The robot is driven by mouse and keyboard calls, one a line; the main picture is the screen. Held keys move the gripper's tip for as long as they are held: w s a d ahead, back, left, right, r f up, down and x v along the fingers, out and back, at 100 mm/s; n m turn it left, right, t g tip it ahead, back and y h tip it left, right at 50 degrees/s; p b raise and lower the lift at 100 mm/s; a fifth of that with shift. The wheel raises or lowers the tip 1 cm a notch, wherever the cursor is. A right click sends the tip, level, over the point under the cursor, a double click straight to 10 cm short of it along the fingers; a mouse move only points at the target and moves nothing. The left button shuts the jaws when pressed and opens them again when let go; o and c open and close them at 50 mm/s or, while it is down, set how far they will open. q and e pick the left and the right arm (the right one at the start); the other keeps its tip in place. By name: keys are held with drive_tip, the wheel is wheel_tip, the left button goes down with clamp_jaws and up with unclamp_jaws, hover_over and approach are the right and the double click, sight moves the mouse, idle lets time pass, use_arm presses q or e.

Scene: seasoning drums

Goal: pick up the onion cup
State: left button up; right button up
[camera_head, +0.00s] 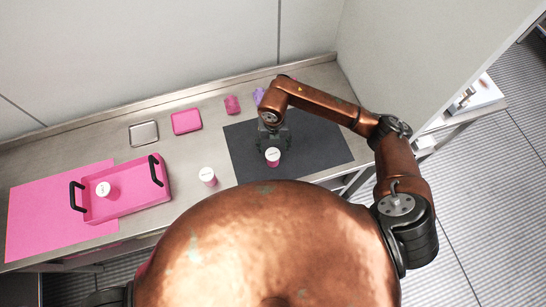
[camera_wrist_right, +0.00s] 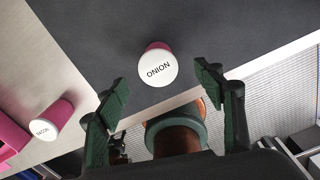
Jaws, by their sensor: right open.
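The onion cup (camera_wrist_right: 158,69) is a pink cup with a white lid marked ONION. It stands on the dark mat (camera_head: 320,140) and also shows in the head view (camera_head: 273,155), just in front of my right gripper (camera_head: 270,138). In the right wrist view my right gripper (camera_wrist_right: 165,105) is open and empty, with its two green-padded fingers spread wide. The cup lies beyond the fingertips, about midway between them, and does not appear to touch them. My left gripper does not show in either view.
A cup marked BACON (camera_wrist_right: 45,128), also in the head view (camera_head: 208,176), stands left of the dark mat. A pink tray (camera_head: 130,207) with black handles holds another white-lidded cup (camera_head: 103,189). Pink and purple cups (camera_head: 232,104) and small square trays (camera_head: 186,122) stand at the back.

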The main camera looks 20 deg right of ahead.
sight(273, 155)
drive_tip(key=f, duration=0.2)
drive_tip(key=f+p, duration=0.1)
drive_tip(key=f, duration=0.3)
drive_tip(key=shift+s+a+f+p, duration=0.2)
drive_tip(key=shift+s+f+p, duration=0.05)
drive_tip(key=shift+s+p, duration=0.05)
drive_tip(key=shift+c, duration=0.6)
drive_tip(key=c, duration=1.2)
drive_tip(key=shift+r, duration=0.1)
